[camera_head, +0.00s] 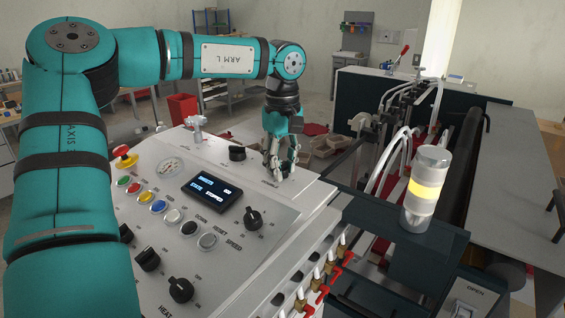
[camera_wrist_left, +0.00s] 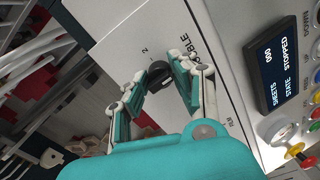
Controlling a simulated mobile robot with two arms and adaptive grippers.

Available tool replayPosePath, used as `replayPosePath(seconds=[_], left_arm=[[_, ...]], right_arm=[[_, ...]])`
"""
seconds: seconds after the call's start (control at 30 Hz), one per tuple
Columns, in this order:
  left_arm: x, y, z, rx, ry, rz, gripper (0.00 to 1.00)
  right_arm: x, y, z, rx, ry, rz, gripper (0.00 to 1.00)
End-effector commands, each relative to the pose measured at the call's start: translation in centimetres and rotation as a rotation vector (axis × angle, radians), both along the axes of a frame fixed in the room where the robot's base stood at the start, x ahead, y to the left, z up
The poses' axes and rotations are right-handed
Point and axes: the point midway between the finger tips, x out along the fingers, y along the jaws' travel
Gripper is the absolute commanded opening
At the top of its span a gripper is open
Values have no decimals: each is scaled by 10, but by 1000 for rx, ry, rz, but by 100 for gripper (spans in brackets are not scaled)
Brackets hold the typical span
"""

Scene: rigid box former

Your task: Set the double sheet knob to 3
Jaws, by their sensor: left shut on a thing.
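The double sheet knob (camera_wrist_left: 157,69) is a small black knob on the pale control panel, with the word ending "UBLE" and a small numeral printed beside it in the left wrist view. My left gripper (camera_head: 279,168) reaches down onto the top right part of the panel. In the left wrist view its two fingers (camera_wrist_left: 168,78) are shut on the knob, one on each side. In the head view the fingers hide the knob. The fingers cover much of its dial marks, so its exact setting cannot be read. My right gripper is in neither view.
The control panel (camera_head: 150,190) has other black knobs, one (camera_head: 237,153) just left of my gripper. A display (camera_head: 212,188) reads STATE STOPPED. A row of coloured buttons, a red emergency button (camera_head: 124,152) and a lit signal tower (camera_head: 426,187) stand nearby.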

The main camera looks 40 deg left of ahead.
Motion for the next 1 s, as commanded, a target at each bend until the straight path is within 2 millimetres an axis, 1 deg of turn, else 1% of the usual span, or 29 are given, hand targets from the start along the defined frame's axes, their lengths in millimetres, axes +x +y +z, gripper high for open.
replayPosePath(seconds=[0.3,0.83,0.87,1.0], left_arm=[[0,0,0,0,1,-116,0],[0,0,0,0,1,-138,0],[0,0,0,0,1,-138,29],[0,0,0,0,1,-137,47]], right_arm=[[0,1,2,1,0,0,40],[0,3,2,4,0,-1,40],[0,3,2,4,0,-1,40],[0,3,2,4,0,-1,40]])
